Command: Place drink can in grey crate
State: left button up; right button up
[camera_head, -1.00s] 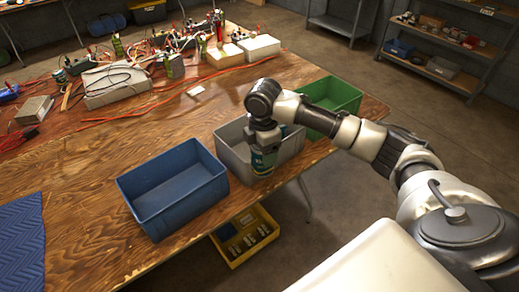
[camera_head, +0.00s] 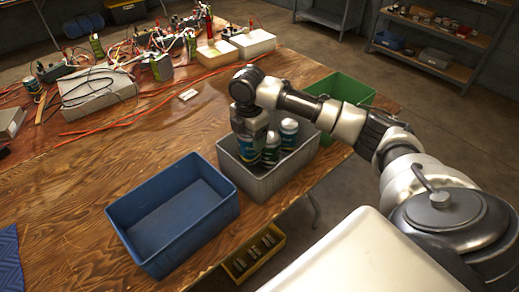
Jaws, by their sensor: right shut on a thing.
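My right gripper (camera_head: 250,132) points down over the left part of the grey crate (camera_head: 268,187). It is shut on a green and blue drink can (camera_head: 247,150), whose lower part is inside or just above the crate; its exact height is hard to tell. Two more cans stand upright in the crate: one (camera_head: 271,150) close beside the held can and one (camera_head: 289,133) further right. The fingertips are small and partly hidden by the wrist. My left gripper is not in view.
A blue crate (camera_head: 138,245), empty, stands to the left. A green crate (camera_head: 352,88) stands behind my right arm. A yellow bin (camera_head: 240,274) is below the table edge. Cables and devices (camera_head: 100,85) clutter the far table. The wooden middle is clear.

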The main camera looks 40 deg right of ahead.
aim_at(251, 158)
notch_tip(251, 158, down, 3)
jog(key=shift+r, duration=0.1)
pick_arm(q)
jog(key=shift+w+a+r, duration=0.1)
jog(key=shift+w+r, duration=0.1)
pick_arm(e)
jog(key=shift+f, duration=2.9)
jog(key=shift+f, duration=0.1)
jog(key=o, duration=1.1)
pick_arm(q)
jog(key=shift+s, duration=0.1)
pick_arm(e)
jog(key=shift+o, duration=0.2)
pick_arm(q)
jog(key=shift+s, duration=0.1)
pick_arm(e)
notch_tip(251, 158, up, 12)
jog(key=shift+r, duration=0.1)
